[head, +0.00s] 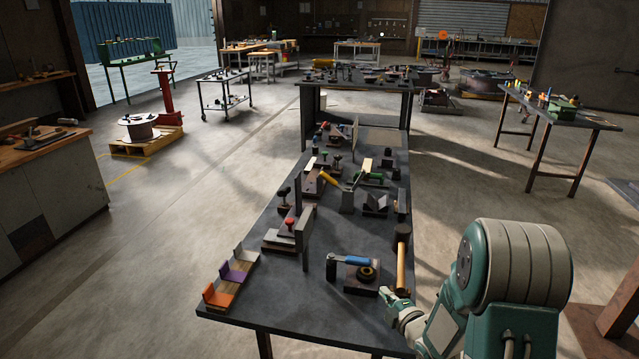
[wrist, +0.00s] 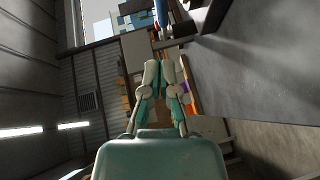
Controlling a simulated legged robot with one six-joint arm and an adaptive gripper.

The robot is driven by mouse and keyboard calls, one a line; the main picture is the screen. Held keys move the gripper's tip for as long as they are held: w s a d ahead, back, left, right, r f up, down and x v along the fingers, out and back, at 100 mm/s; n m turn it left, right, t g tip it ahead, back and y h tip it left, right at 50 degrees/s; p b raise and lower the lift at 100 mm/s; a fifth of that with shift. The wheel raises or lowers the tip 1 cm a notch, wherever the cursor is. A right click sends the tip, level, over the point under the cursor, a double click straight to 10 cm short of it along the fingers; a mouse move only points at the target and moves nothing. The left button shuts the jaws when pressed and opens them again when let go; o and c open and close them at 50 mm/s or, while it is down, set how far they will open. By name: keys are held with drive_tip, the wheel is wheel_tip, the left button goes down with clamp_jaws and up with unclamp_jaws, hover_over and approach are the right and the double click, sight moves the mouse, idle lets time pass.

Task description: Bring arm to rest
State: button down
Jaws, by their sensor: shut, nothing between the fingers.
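My gripper (head: 392,296) is at the front right edge of the dark workbench (head: 290,319), just in front of the blue-handled clamp (head: 355,262) and below a hammer (head: 401,262). My arm reaches in from the lower right of the head view. In the wrist view my gripper (wrist: 161,72) has its two fingers drawn together, with nothing held. The head view does not clearly show the gap between gripper and bench top.
Orange, purple and grey angle pieces (head: 219,295) stand at the bench's front left. Several clamps and tools fill the bench further back. A wooden-topped cabinet (head: 45,190) stands at left, a tool table (head: 560,115) at right.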

drive_tip(key=s+r+m+g+h, duration=0.25)
drive_tip(key=s+r+m, duration=0.2)
drive_tip(key=r, duration=0.25)
drive_tip(key=s+r+m+g+h, duration=0.2)
drive_tip(key=s+r+m+h, duration=0.1)
drive_tip(key=r+m, duration=0.3)
drive_tip(key=s+a+r+m+g, duration=0.1)
drive_tip(key=s+a+r+m, duration=0.1)
drive_tip(key=s, duration=0.5)
drive_tip(key=s+a+r+m+g+y, duration=0.1)
drive_tip(key=s+a+r+m+g, duration=0.1)
drive_tip(key=s, duration=0.6)
drive_tip(key=s+a+r+m+g, duration=0.2)
drive_tip(key=s+m, duration=0.2)
drive_tip(key=s, duration=0.3)
drive_tip(key=shift+s+a+m, duration=0.3)
drive_tip(key=shift+s+m, duration=0.05)
drive_tip(key=shift+g, duration=0.25)
